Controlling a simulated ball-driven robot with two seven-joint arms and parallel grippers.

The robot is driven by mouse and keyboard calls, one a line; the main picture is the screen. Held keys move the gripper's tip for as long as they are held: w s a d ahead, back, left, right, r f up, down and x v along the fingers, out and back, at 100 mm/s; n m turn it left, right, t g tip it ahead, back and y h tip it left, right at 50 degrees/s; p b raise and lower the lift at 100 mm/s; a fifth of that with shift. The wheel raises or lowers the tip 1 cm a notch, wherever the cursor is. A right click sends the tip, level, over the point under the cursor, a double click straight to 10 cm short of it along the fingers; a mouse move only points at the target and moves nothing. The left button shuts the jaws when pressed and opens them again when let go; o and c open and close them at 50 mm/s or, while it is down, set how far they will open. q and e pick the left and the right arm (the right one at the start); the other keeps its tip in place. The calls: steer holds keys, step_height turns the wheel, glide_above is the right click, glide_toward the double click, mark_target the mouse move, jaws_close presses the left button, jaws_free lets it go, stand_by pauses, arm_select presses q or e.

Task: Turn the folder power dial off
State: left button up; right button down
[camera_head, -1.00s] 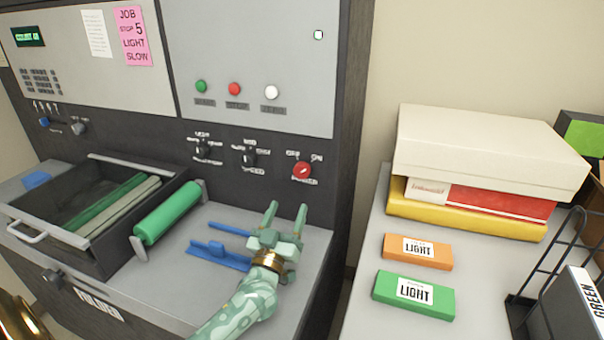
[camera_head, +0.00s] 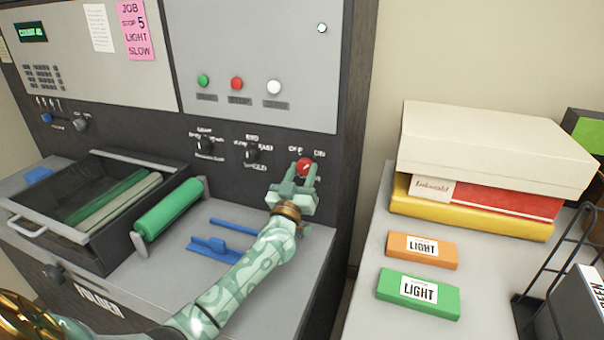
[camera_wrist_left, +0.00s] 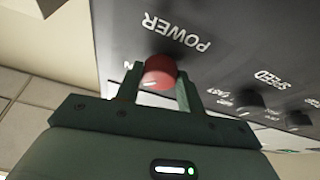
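The red folder power dial (camera_head: 305,165) sits on the dark panel strip below the white button, with OFF and ON lettering above it. In the left wrist view the dial (camera_wrist_left: 160,73) has a pale mark on the side towards the ON lettering, above the word POWER upside down. My left gripper (camera_head: 302,178) is at the dial, its fingers open on either side of it. In the left wrist view the gripper (camera_wrist_left: 158,85) straddles the dial with narrow gaps; whether a finger touches is not clear. My right gripper is not in view.
Two black dials (camera_head: 251,154) sit left of the power dial. Green, red (camera_head: 237,84) and white buttons are above. A green roller (camera_head: 168,209), an open drawer (camera_head: 62,228) and blue pieces (camera_head: 219,250) lie to the left. A side table with boxes (camera_head: 490,150) stands right.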

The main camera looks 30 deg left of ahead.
arm_select(q)
steer(key=c, duration=0.4)
